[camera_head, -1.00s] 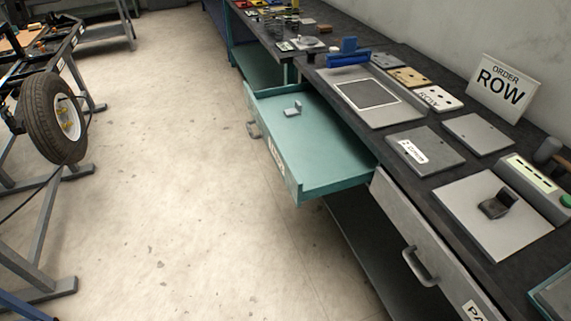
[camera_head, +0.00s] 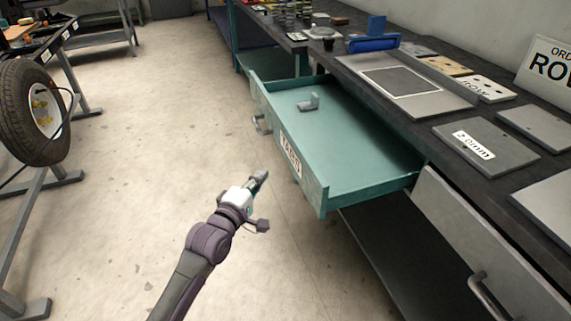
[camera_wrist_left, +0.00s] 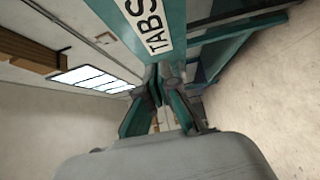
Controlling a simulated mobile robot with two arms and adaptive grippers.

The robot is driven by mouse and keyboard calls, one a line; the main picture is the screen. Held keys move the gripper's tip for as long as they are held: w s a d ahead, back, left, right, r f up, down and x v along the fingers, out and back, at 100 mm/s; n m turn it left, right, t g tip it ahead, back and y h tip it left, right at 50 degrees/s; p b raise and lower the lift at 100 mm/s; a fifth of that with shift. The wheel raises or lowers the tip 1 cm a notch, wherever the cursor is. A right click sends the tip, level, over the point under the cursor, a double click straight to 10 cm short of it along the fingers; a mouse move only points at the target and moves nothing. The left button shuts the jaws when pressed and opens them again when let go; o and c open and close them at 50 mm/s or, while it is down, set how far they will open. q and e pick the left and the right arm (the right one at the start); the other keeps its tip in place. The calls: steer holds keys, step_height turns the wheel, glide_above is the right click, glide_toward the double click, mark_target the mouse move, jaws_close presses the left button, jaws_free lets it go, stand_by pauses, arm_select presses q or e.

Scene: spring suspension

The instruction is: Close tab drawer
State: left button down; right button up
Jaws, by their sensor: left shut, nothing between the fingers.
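The teal tab drawer (camera_head: 350,168) is pulled out from the workbench, with a small grey tab piece (camera_head: 310,103) lying inside it. Its front carries a label (camera_head: 290,156), which reads TABS in the left wrist view (camera_wrist_left: 148,25), and a grey handle (camera_head: 262,124). My left gripper (camera_head: 262,176) is shut and empty, in front of the drawer and apart from it over the floor. In the left wrist view its fingers (camera_wrist_left: 158,85) lie just beyond the label. My right gripper is not in view.
A grey drawer (camera_head: 490,250) with a handle sits to the right. Plates and an order sign (camera_head: 552,66) are on the dark benchtop. A frame with a wheel (camera_head: 35,112) stands at left. The floor (camera_head: 165,130) between is clear.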

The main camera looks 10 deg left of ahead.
mark_target(290, 154)
arm_select(q)
steer(key=w+d, duration=0.1)
steer(key=w, duration=0.1)
steer(key=w+d, duration=0.1)
steer(key=w, duration=0.1)
steer(key=w+d, duration=0.1)
steer(key=w, duration=0.1)
steer(key=shift+w+d+b, duration=0.15)
steer(key=shift+w+b, duration=0.15)
steer(key=shift+b, duration=0.05)
steer(key=shift+w+d, duration=0.3)
steer(key=shift+d, duration=0.15)
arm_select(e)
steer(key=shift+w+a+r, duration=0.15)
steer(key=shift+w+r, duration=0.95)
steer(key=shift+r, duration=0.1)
arm_select(q)
steer(key=shift+d, duration=0.1)
